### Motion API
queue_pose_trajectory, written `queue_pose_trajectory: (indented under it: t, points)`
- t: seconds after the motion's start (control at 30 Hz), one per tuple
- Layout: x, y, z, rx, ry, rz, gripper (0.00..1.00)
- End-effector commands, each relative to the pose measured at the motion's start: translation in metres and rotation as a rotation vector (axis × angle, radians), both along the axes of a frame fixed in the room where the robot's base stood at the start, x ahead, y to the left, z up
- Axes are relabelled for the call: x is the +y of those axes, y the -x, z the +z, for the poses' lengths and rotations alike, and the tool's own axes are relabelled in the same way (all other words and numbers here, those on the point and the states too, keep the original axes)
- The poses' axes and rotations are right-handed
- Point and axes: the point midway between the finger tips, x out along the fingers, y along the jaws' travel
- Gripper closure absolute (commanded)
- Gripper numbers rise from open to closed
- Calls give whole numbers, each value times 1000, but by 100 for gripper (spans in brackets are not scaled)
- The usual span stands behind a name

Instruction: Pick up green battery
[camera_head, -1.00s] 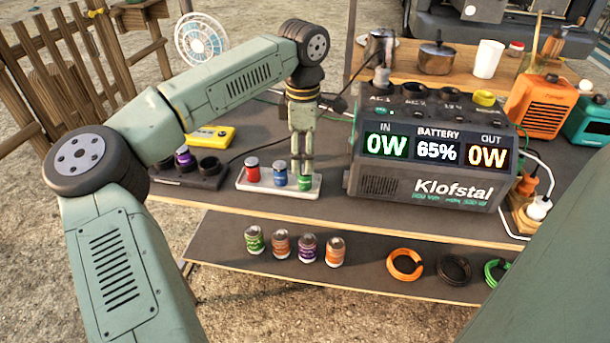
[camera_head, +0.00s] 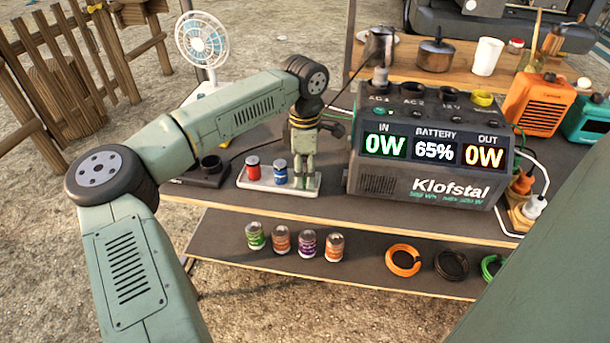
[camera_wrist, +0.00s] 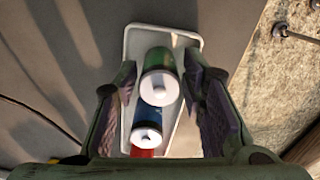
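My gripper (camera_head: 304,184) points straight down at the right end of a white tray (camera_head: 252,185) on the dark tabletop. The green battery (camera_wrist: 160,62) stands upright at that end, and the wrist view shows it between my two fingers (camera_wrist: 160,80). The fingers are apart, with a narrow gap visible on each side of it. Another green battery (camera_head: 255,237) stands on the lower shelf.
The power station (camera_head: 435,165) stands close to the right of my gripper. A dark charger (camera_head: 207,172) lies left of the tray, partly behind my arm. Orange and purple batteries (camera_head: 307,244) and cable coils (camera_head: 403,261) are on the lower shelf.

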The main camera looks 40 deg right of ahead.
Motion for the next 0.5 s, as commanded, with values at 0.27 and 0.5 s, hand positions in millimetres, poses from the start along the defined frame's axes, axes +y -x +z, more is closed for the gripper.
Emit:
queue_pose_trajectory:
  t: [0.27,0.5]
  points:
    - [0,0,0,0,0,0,84]
    - [0,0,0,0,0,0,100]
